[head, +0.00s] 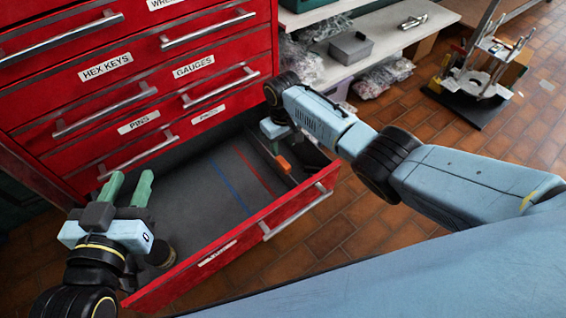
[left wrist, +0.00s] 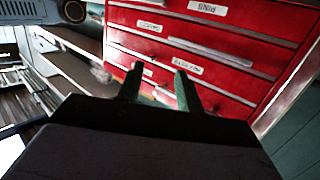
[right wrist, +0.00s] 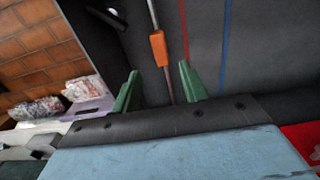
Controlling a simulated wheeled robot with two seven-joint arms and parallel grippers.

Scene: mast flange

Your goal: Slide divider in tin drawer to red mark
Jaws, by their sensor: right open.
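The open red drawer (head: 300,207) has a grey floor with a red mark (head: 252,170) and a blue line (head: 228,185). The divider (right wrist: 153,12), a thin bar with an orange tab (right wrist: 158,48), stands to the right of the red mark in the head view, apart from it. The tab also shows in the head view (head: 284,165). My right gripper (right wrist: 158,67) is open, its green fingers on either side of the divider near the tab. In the head view its fingers are mostly hidden. My left gripper (head: 128,182) is open and empty at the drawer's left side.
Closed labelled drawers with metal handles (head: 105,109) rise behind the open one. A dark round object (head: 161,254) sits near the drawer's front left corner. A bench with a grey box (head: 350,48) and plastic bags stands at the back right.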

